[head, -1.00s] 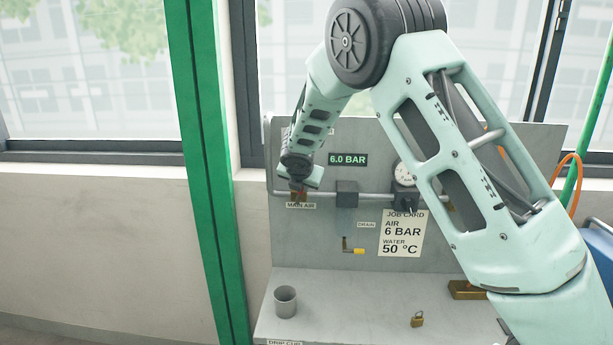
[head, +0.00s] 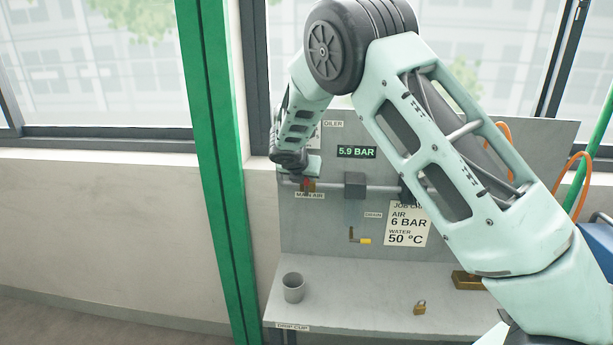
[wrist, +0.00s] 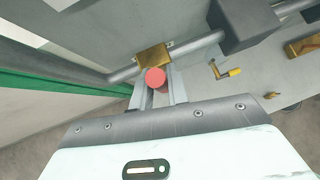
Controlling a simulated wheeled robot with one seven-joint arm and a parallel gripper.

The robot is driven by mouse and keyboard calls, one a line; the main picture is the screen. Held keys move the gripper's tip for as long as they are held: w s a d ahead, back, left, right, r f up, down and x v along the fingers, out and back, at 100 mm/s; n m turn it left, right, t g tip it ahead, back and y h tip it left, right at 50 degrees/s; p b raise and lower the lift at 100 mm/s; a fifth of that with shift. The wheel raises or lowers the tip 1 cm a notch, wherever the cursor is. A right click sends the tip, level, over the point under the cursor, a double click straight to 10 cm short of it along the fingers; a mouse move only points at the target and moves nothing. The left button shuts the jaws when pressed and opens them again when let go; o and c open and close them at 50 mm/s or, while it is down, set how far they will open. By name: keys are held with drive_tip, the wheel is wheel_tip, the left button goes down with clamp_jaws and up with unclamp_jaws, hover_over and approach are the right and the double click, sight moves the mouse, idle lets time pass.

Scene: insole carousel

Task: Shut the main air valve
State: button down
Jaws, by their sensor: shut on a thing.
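The main air valve is a small brass body on the grey pipe (wrist: 122,75), above the "MAIN AIR" label (head: 309,195). The valve body (wrist: 153,56) shows in the wrist view with a red round-ended handle (wrist: 155,78) in front of it. My gripper (wrist: 158,95) is shut on the red handle, one finger on each side. In the head view the handle shows as a small red spot (head: 307,182) under my wrist, mostly hidden. The handle's exact angle is hard to tell. The pressure display (head: 356,152) reads 5.9 BAR.
A drain valve with a yellow-tipped lever (head: 360,240) sits lower on the panel. A job card (head: 408,224) hangs beside it. A grey cup (head: 293,288), a padlock (head: 420,307) and a brass block (head: 468,280) rest on the shelf. A green post (head: 215,170) stands left.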

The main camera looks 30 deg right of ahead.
drive_tip(key=c, duration=1.4)
unclamp_jaws()
drive_tip(key=shift+o, duration=0.2)
drive_tip(key=shift+a, duration=0.1)
drive_tip(key=b+v, duration=0.4)
drive_tip(key=v, duration=1.3)
drive_tip(key=shift+s, duration=0.15)
drive_tip(key=shift+a, duration=0.1)
drive_tip(key=s+a+f+m+g+y+b, duration=0.1)
drive_tip(key=s+a+f+m, duration=0.4)
drive_tip(key=s, duration=0.8)
drive_tip(key=s+a+f+m+g+y+b, duration=0.2)
drive_tip(key=s+a+f+m, duration=0.3)
drive_tip(key=s, duration=0.8)
drive_tip(key=s+a+f+m+g+y+b, duration=0.2)
drive_tip(key=s+a+f+m+g+y, duration=0.1)
drive_tip(key=s+m, duration=0.6)
drive_tip(key=s+a+f+y, duration=0.1)
drive_tip(key=s+a+f, duration=0.1)
drive_tip(key=s+f, duration=0.1)
drive_tip(key=shift+s+f, duration=0.35)
drive_tip(key=shift+s, duration=0.25)
